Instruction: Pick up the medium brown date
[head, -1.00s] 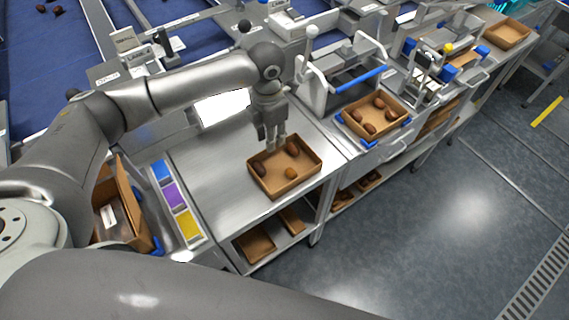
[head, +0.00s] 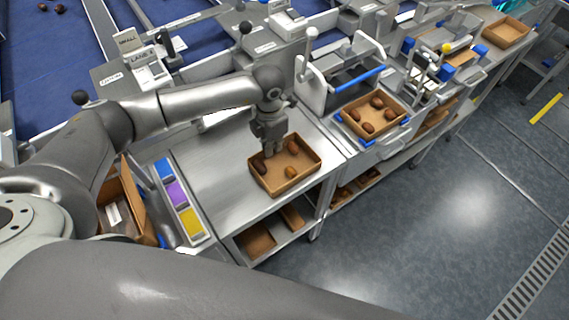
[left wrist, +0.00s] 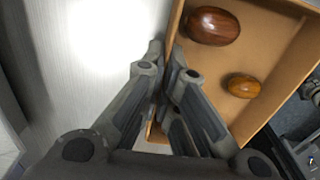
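A cardboard tray (head: 307,178) on the steel table holds a reddish-brown date (head: 292,147) at its far right, a dark date (head: 260,166) at its left and a smaller amber date (head: 291,172) near its front wall. My left gripper (head: 270,154) points down over the tray's far left part. In the left wrist view its fingers (left wrist: 167,66) are close together, with nothing seen between them, beside the tray wall. The brown date (left wrist: 212,25) and amber date (left wrist: 243,85) lie beyond and right of them; the dark date is not visible there. My right gripper is out of view.
A blue, purple and yellow colour strip (head: 177,192) and an open cardboard box (head: 137,200) are at the left. The tabletop between is clear.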

